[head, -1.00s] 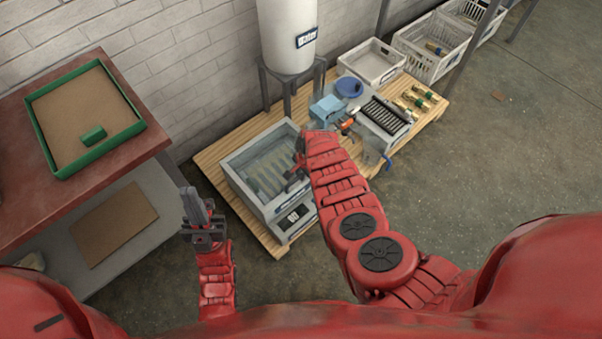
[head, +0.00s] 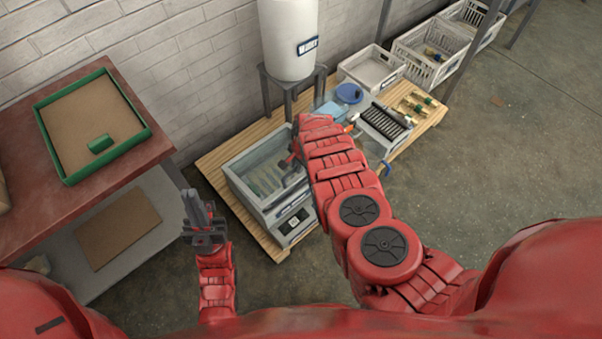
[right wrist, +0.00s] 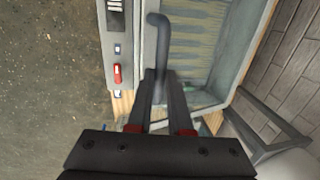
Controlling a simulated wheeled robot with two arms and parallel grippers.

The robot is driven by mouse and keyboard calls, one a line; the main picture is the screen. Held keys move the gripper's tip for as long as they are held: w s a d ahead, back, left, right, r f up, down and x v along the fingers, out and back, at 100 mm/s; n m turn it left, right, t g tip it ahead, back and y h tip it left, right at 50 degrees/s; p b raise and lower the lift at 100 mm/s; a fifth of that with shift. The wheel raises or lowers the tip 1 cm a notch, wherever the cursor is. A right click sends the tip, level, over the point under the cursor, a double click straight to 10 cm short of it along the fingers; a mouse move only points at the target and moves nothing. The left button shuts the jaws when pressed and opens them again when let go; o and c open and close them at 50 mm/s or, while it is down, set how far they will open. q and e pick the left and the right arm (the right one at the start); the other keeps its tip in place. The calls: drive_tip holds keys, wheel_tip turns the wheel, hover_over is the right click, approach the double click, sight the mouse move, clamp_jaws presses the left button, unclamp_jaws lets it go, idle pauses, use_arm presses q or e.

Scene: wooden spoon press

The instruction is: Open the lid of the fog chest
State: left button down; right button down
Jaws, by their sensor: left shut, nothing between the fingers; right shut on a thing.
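The fog chest (head: 238,183) is a grey box with a clear top on the wooden pallet, with several spoon shapes inside. Its front panel (head: 293,224) has a small display. In the right wrist view the panel (right wrist: 118,60) shows a red switch, and a grey bar handle (right wrist: 158,35) stands beside it. My right gripper (right wrist: 160,82) is shut on this handle; it also shows over the chest's right side in the head view (head: 291,158). My arm hides part of the chest, and I cannot tell how far the lid is raised. My left gripper (head: 194,205) is shut and empty, left of the chest.
A red-brown table (head: 30,215) with a green-rimmed tray (head: 152,128) stands at left. A water tank (head: 288,45) on a stand is behind the chest. A roller unit (head: 384,122), brass-coloured parts and white crates (head: 372,67) lie to the right. The right floor is open.

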drive_tip(key=w+a+r+b, duration=0.4)
drive_tip(key=w+r+b, duration=0.1)
drive_tip(key=r, duration=0.3)
drive_tip(key=shift+w+a+r, duration=0.15)
drive_tip(key=shift+w+a, duration=0.25)
drive_tip(key=shift+w, duration=0.1)
